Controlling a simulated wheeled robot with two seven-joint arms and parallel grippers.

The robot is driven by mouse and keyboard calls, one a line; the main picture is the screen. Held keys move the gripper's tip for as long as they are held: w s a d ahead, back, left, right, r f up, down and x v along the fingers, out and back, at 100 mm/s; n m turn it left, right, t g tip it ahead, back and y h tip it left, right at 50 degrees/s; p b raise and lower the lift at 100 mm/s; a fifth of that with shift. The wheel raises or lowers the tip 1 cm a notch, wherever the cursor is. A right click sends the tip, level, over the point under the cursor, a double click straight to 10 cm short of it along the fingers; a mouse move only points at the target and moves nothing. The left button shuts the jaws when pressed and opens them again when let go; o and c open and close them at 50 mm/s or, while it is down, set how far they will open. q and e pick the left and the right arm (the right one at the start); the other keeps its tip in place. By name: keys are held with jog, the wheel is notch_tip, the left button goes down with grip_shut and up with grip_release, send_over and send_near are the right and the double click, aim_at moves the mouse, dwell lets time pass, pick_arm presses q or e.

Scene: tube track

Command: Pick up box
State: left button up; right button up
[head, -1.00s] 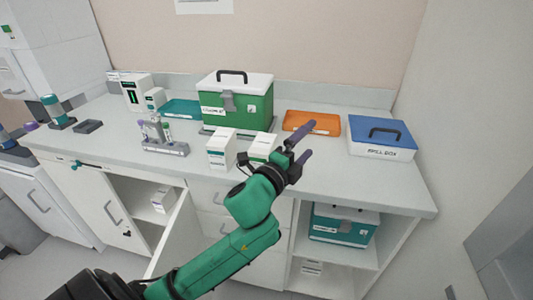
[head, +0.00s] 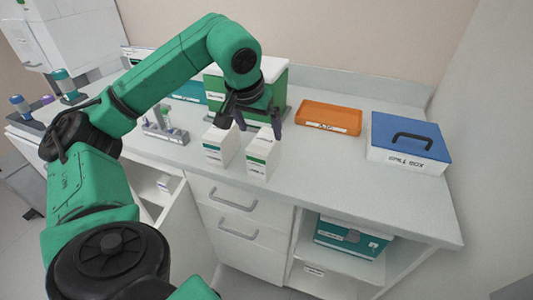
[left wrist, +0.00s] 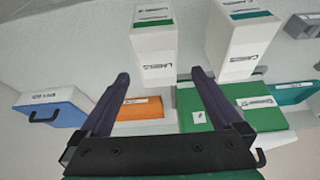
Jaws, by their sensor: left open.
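Two small white boxes with green labels stand upright side by side on the counter: the left box (head: 219,147) and the right box (head: 262,153). My left gripper (head: 259,133) is open and points down over the right box, its dark fingers spread apart. In the left wrist view the right box (left wrist: 154,48) shows between and beyond the fingertips (left wrist: 160,73), and the left box (left wrist: 240,42) is outside them. Nothing is held. Whether a finger touches a box I cannot tell. My right gripper is not in view.
A green case (head: 273,76) stands behind the gripper, partly hidden by my arm. An orange tray (head: 330,118) and a blue-lidded box (head: 408,137) are to the right. A tube rack (head: 165,133) stands left. The counter front right is clear.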

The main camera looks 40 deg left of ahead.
aim_at(265, 139)
pick_arm(q)
jog(key=x, duration=0.4)
jog(key=p+x, duration=0.1)
jog(key=x, duration=0.4)
jog(key=shift+d+p, duration=0.25)
jog(key=shift+p, duration=0.05)
jog(key=shift+w+a+f, duration=0.1)
jog(key=shift+w+f, duration=0.05)
jog(key=shift+f, duration=0.05)
jog(key=shift+f, duration=0.2)
jog(key=c, duration=1.4)
jog(key=shift+r, duration=0.5)
notch_tip(265, 139, up, 20)
jog(key=shift+f+p, duration=0.2)
jog(key=shift+p, duration=0.7)
